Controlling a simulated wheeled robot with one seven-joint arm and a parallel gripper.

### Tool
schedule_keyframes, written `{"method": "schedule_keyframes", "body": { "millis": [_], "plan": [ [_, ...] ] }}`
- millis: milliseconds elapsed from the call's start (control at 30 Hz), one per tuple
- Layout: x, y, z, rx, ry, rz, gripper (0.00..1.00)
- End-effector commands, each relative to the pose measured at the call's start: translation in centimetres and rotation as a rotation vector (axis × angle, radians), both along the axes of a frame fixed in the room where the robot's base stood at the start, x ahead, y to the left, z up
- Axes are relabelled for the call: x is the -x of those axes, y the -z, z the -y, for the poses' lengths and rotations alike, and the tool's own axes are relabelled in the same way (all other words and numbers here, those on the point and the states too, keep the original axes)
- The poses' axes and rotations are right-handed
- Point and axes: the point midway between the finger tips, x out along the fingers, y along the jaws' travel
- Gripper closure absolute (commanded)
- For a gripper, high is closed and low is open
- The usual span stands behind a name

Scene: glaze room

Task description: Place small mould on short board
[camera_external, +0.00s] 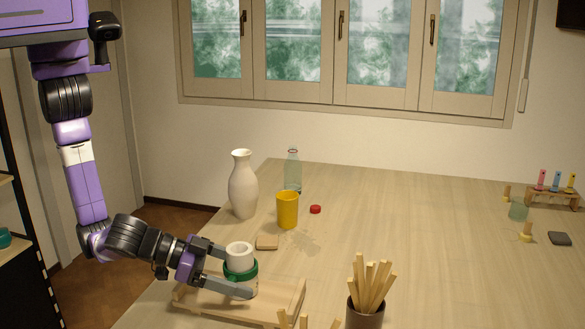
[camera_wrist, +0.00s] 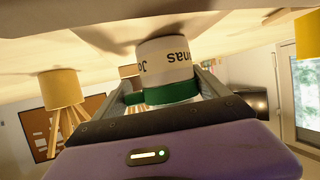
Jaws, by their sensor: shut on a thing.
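The small mould (camera_external: 240,249) is a white, hollow-topped cylinder with a green band, upright in the external view. My gripper (camera_external: 236,272) is shut on it, one finger on each side. In the wrist view the mould (camera_wrist: 163,58) appears upside down between the fingers, with dark lettering on its white side and the green band at the grip. A shallow wooden board with raised edges (camera_external: 285,305) lies beneath the gripper and mould. I cannot tell whether the mould touches it. Which piece is the short board is not clear; a small flat wooden block (camera_external: 267,242) lies just behind.
A dark pot of wooden sticks (camera_external: 365,310) is at the front right. The table's middle right is clear.

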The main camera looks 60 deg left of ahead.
Motion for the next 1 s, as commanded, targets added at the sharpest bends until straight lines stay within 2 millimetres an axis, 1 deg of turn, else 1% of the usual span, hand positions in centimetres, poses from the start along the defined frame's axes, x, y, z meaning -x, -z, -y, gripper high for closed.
{"method": "schedule_keyframes", "body": {
  "millis": [100, 233, 267, 300, 333, 567, 667, 767, 867, 1000],
  "plan": [
    [0.0, -0.2, 0.0, 0.002, 0.000, 0.002, 0.72],
    [0.0, 0.2, 0.0, 0.002, 0.000, 0.002, 0.72],
    [0.0, 0.3, 0.0, 0.000, 0.000, 0.000, 0.14],
    [0.0, 0.2, 0.0, 0.000, 0.000, 0.000, 0.06],
    [0.0, 0.2, 0.0, 0.000, 0.000, 0.000, 0.00],
    [0.0, 0.2, 0.0, 0.000, 0.000, 0.000, 0.00],
    [0.0, -0.2, 0.0, 0.000, 0.000, 0.000, 0.00],
    [0.9, -0.5, -0.4, 0.001, 0.002, 0.002, 0.00],
    [2.4, -1.1, -1.1, 0.002, 0.003, 0.001, 0.00],
    [4.9, -2.2, -2.4, 0.002, 0.004, 0.000, 0.00]
  ]
}}
